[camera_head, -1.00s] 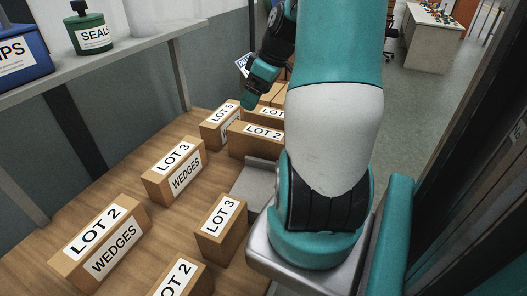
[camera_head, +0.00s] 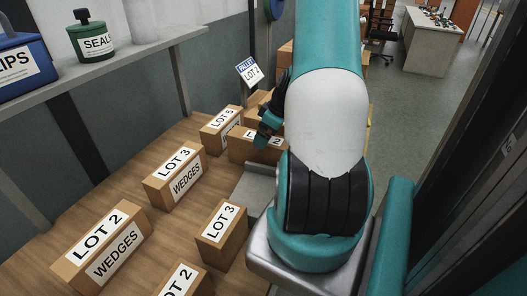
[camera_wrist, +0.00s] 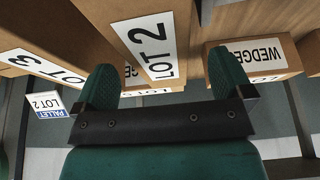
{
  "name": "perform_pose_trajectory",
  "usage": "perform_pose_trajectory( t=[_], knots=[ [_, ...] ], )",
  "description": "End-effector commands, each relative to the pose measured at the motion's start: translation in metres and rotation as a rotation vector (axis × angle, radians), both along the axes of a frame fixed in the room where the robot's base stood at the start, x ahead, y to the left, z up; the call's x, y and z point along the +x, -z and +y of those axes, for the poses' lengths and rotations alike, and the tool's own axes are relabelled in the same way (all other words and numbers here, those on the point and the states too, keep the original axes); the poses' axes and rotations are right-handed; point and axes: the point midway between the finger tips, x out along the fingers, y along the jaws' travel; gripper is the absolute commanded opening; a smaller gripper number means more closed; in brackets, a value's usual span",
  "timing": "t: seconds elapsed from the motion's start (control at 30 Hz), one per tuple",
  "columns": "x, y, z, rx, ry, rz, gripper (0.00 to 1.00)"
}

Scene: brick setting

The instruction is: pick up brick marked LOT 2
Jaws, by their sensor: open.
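A tan brick marked LOT 2 (camera_head: 243,152) lies at the back of the wooden table, partly covered by my gripper (camera_head: 265,138). In the wrist view a LOT 2 brick (camera_wrist: 157,45) shows its white label between the two green fingers of my gripper (camera_wrist: 164,68). The fingers are apart and nothing is held. I cannot tell whether they touch the brick. Another LOT 2 brick (camera_head: 98,246), also labelled WEDGES, lies at the front left. A third LOT 2 brick (camera_head: 184,281) is cut off by the bottom edge.
LOT 5 (camera_head: 221,125) stands just left of the gripper. Two LOT 3 bricks (camera_head: 175,173) (camera_head: 221,229) lie nearer. A PALLET LOT 2 sign (camera_head: 249,72) stands behind. A shelf (camera_head: 120,47) with a blue box and green jar runs along the left.

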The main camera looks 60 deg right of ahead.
Motion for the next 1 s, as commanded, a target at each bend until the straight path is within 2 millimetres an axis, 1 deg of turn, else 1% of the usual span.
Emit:
perform_pose_trajectory(
  t=[0.07,0.3,0.4,0.67,0.7,0.77,0.8,0.97,1.0],
  knots=[
    [0.003,0.005,0.0,0.003,-0.001,0.001,0.98],
    [0.016,0.035,0.0,0.005,-0.001,0.003,0.98],
    [0.02,0.043,-0.001,0.002,-0.001,0.002,0.98],
    [0.021,0.047,-0.001,0.0,0.0,0.0,0.98],
    [0.021,0.047,-0.001,0.0,0.0,0.0,0.93],
    [0.021,0.047,-0.001,0.0,0.0,0.0,0.8],
    [0.021,0.047,-0.001,0.0,0.0,0.0,0.7],
    [0.021,0.046,-0.001,0.0,0.0,0.0,0.34],
    [0.021,0.046,-0.001,0.0,0.0,0.0,0.24]
  ],
)
